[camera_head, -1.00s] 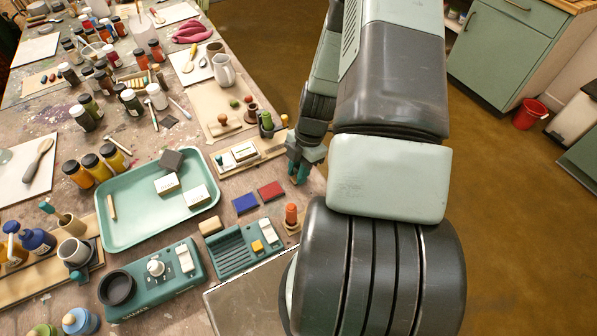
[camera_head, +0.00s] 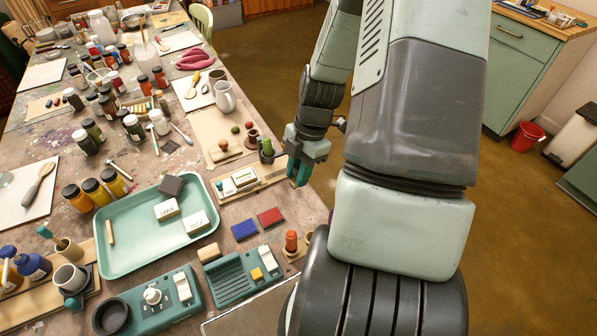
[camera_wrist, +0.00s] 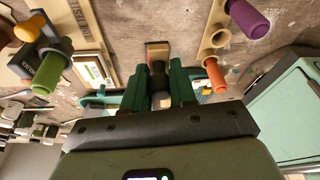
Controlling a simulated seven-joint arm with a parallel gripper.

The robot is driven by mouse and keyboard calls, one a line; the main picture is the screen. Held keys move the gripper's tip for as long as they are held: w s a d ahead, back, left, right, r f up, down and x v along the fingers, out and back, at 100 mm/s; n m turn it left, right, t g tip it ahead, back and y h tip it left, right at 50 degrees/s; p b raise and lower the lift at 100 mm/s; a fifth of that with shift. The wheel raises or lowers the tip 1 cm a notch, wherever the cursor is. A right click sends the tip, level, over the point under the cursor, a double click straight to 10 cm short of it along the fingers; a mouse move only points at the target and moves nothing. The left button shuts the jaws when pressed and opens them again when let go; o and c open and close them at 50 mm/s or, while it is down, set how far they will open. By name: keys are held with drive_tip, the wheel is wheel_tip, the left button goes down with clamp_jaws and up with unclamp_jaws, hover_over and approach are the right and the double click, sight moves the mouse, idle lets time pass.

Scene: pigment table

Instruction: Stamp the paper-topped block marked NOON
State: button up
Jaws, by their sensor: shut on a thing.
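My gripper (camera_head: 301,180) is over the right edge of the table, fingers pointing down. A paper-topped block (camera_head: 244,178) sits in a wooden holder (camera_head: 225,198) left of my gripper. Two more paper-topped blocks, one farther back (camera_head: 166,209) and one nearer (camera_head: 195,222), lie in the green tray (camera_head: 118,268). Their lettering is too small to read surely. A red pad (camera_head: 271,217) and a blue pad (camera_head: 245,230) lie nearer than my gripper.
An orange-handled piece (camera_head: 291,241) stands in a rack near my arm; a purple one (camera_wrist: 250,18) shows in the wrist view. A green-handled piece (camera_wrist: 48,74) stands on the other side. Jars (camera_head: 90,190) and a pitcher (camera_head: 224,97) crowd the table's left and back.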

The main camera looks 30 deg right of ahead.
drive_tip(key=shift+c, duration=1)
drive_tip(key=shift+o, duration=1.1)
drive_tip(key=shift+c, duration=0.7)
drive_tip(key=shift+a, duration=0.3)
drive_tip(key=a+f+n+g+h, duration=0.1)
drive_tip(key=a+f+n+g, duration=0.1)
drive_tip(key=a+n, duration=1)
drive_tip(key=shift+a+f+m, duration=0.45)
drive_tip(key=shift+f+m, duration=0.05)
drive_tip(key=shift+f, duration=0.5)
drive_tip(key=shift+a+f+m, duration=0.45)
drive_tip(key=shift+f+m, duration=0.05)
drive_tip(key=shift+f, duration=0.5)
drive_tip(key=shift+a+f+m, duration=0.45)
drive_tip(key=shift+f+m, duration=0.05)
drive_tip(key=shift+f, duration=0.5)
drive_tip(key=shift+f, duration=0.55)
drive_tip(key=shift+r, duration=0.1)
